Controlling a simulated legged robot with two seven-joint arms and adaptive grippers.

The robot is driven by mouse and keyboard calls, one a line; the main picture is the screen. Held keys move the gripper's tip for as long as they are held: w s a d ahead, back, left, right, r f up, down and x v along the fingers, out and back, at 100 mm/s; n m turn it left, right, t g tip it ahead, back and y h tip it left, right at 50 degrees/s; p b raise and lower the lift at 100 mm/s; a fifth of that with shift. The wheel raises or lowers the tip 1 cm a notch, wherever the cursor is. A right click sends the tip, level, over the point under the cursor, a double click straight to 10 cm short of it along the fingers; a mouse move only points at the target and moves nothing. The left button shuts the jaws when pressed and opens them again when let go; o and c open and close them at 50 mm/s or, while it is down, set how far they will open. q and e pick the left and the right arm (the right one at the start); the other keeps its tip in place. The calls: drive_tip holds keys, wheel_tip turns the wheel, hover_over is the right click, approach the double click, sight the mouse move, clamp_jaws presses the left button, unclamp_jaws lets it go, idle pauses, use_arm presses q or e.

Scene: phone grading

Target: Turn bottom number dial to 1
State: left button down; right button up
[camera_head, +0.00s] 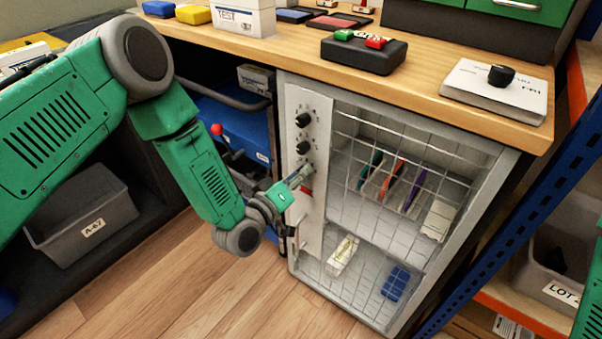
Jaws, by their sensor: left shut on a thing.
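A tall white control panel (310,228) runs down the left front of the grey wire-fronted cabinet under the bench. Two black dials show on it, an upper dial (303,120) and a middle dial (303,147). My left gripper (302,176) reaches in from the left and is shut at the spot below the middle dial, where the bottom dial sits. The gripper covers the bottom dial, so its setting cannot be read. A small red part (306,191) shows just under the fingers. My right gripper is not in view.
The cabinet's wire cage (420,165) holds several phones and a blue item (395,283). The wooden bench top (440,60) overhangs the panel. A grey bin (82,215) stands at lower left, and a blue rack post (500,240) at right. The floor before the cabinet is clear.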

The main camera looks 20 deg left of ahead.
use_arm(q)
drive_tip(key=shift+a+f, duration=0.1)
drive_tip(key=c, duration=1.3)
unclamp_jaws()
drive_tip(key=v, duration=1.2)
